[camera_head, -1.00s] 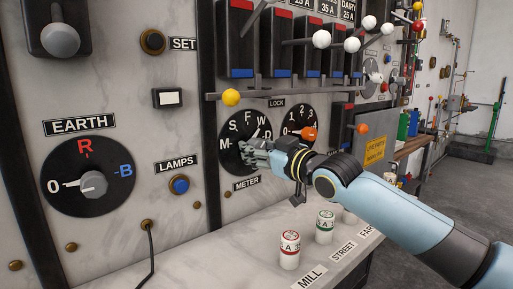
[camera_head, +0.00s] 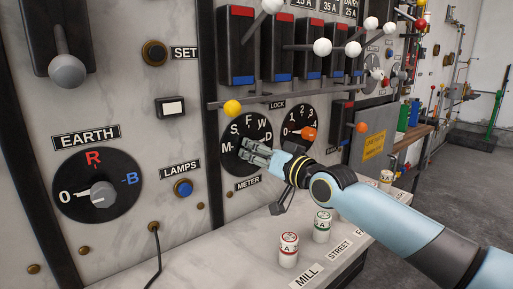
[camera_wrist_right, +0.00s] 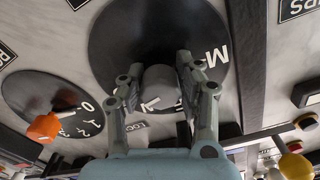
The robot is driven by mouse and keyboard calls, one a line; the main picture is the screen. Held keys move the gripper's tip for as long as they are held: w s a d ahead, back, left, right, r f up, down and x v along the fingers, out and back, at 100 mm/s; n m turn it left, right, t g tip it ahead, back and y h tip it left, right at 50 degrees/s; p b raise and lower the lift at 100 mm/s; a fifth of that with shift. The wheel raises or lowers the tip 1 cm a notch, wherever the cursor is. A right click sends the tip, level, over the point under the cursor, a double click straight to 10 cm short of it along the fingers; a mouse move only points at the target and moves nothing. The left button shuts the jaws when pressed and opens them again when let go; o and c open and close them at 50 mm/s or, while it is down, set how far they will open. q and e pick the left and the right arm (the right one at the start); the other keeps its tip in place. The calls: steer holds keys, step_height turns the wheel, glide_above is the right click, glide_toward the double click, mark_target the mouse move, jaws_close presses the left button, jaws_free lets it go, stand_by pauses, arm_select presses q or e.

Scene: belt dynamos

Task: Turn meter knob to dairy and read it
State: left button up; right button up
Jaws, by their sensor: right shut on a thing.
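The meter dial (camera_head: 232,160) is a black disc with white letters M, S, F, W and D, above the METER label (camera_head: 247,183). My right gripper (camera_head: 252,149) reaches it from the right in the head view, and its fingers cover the knob there. In the right wrist view, my right gripper (camera_wrist_right: 158,92) is shut on the grey meter knob (camera_wrist_right: 160,86), one finger on each side. A white pointer mark shows at the knob's lower edge; its letter is hidden. The M shows at the upper right of the dial there. My left gripper is not in view.
A smaller numbered dial with an orange knob (camera_head: 309,134) sits just right of the meter dial. A rail with a yellow ball (camera_head: 232,108) and levers with white balls stand above. Fuses (camera_head: 288,250) stand on the shelf below. The EARTH dial (camera_head: 72,204) is at left.

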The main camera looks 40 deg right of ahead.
steer(key=shift+m, duration=0.3)
steer(key=o, duration=1.2)
steer(key=shift+c, duration=0.2)
